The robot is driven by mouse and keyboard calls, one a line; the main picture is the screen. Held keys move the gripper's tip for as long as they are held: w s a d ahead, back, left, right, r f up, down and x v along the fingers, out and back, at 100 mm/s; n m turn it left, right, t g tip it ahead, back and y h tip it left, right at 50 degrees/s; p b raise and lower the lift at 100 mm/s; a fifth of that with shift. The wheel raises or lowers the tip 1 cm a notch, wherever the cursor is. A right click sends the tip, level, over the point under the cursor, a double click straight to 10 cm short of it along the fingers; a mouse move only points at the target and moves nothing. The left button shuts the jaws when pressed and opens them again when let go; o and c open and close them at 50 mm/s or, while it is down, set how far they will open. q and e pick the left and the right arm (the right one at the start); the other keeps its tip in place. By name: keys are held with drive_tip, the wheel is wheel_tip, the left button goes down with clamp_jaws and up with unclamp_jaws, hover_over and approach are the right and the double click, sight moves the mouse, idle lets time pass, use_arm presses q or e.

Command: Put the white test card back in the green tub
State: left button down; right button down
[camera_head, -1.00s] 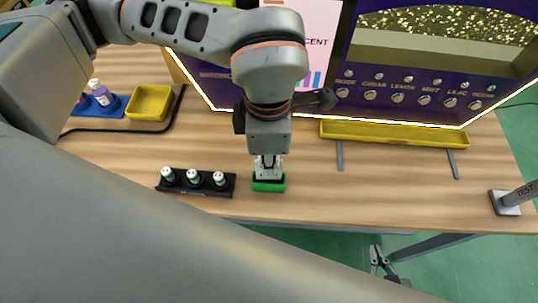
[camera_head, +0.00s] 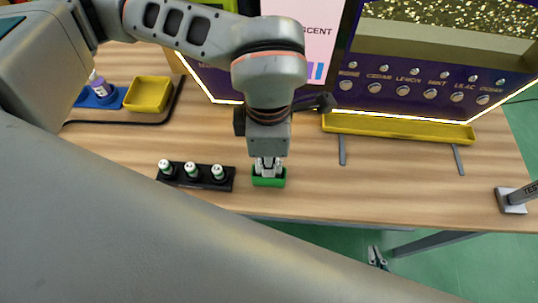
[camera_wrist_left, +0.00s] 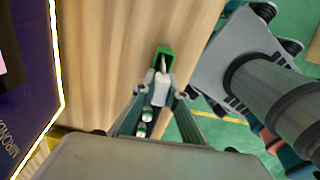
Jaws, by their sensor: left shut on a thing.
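The green tub (camera_head: 269,183) stands near the table's front edge, right of a black rack. My left gripper (camera_head: 268,168) points down right over it, with its fingertips at the tub's opening. It is shut on the white test card (camera_wrist_left: 162,66), which shows as a small pale piece between the fingertips in the left wrist view, at the green tub (camera_wrist_left: 169,52). The card is largely hidden, and I cannot tell how deep it sits in the tub. My right gripper (camera_head: 377,258) hangs empty beyond the table's front edge, its fingers apart.
The black rack (camera_head: 197,182) with white-capped bottles is close on the left. A yellow bin (camera_head: 148,94) and a blue tray (camera_head: 95,101) lie further back left. The vending machine with its yellow trough (camera_head: 400,130) stands behind. A grey TEST piece (camera_head: 511,201) is at right.

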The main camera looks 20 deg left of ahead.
use_arm(q)
drive_tip(key=shift+f, duration=0.25)
drive_tip(key=c, duration=2)
unclamp_jaws()
drive_tip(key=shift+o, duration=0.2)
drive_tip(key=o, duration=0.6)
drive_tip(key=shift+o, duration=0.2)
drive_tip(key=shift+r, duration=0.25)
drive_tip(key=shift+r, duration=0.3)
drive_tip(key=shift+r+p, duration=0.15)
drive_tip(key=shift+p, duration=0.15)
